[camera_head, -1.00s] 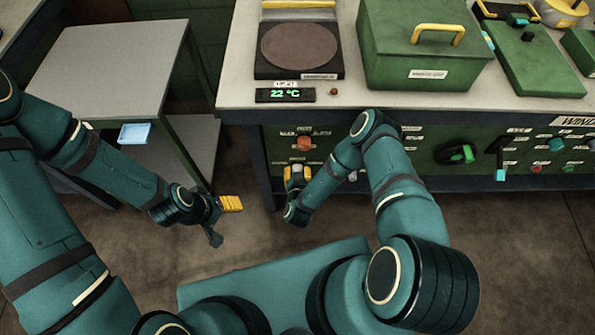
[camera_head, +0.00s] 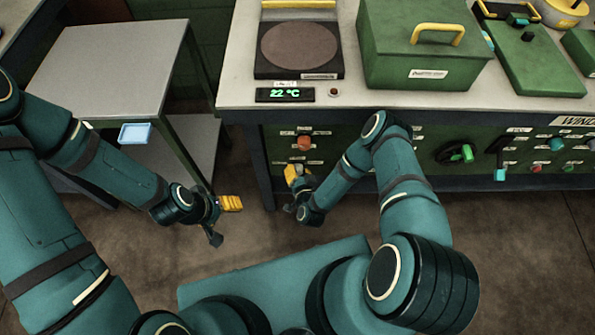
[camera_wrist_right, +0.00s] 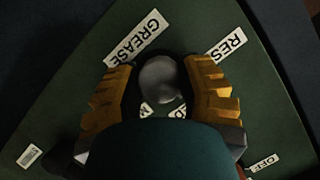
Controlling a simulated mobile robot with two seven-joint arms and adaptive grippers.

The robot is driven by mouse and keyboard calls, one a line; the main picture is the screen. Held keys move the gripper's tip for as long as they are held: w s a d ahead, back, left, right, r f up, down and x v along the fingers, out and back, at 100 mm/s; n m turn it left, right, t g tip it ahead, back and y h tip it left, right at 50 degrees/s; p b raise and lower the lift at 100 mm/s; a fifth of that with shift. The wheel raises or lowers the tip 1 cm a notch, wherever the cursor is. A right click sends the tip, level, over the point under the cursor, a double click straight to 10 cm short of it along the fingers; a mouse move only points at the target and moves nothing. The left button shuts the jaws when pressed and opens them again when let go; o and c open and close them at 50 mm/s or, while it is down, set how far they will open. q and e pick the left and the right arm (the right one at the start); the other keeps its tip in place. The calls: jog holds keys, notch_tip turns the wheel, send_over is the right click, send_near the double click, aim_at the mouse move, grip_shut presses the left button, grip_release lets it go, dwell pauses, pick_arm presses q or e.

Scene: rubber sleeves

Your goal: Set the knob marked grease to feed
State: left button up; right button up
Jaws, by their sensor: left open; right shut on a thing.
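The grease knob (camera_wrist_right: 162,82) is a round grey knob in the right wrist view, on a green panel (camera_wrist_right: 65,105). In the head view my right gripper (camera_head: 293,176) is at the panel's left part and hides the knob. My left gripper (camera_head: 223,217) is open and empty, left of the bench.
An orange-red button (camera_head: 304,143) is just above my right gripper. A black-and-green knob (camera_head: 457,153) and a lever (camera_head: 501,160) are further right. A hot plate (camera_head: 300,47) and a green box (camera_head: 420,50) stand on the bench. A side table (camera_head: 110,65) is at left.

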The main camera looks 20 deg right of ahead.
jog(key=m+t+y, duration=0.1)
jog(key=m, duration=0.2)
jog(key=shift+w+d+m+y, duration=0.1)
jog(key=shift+m+y, duration=0.2)
jog(key=shift+m, duration=0.1)
jog(key=shift+t, duration=0.3)
jog(key=o, duration=1.2)
jog(key=s+r, duration=0.2)
jog(key=s, duration=0.9)
jog(key=shift+s+d+r, duration=0.15)
jog(key=shift+s+d, duration=0.2)
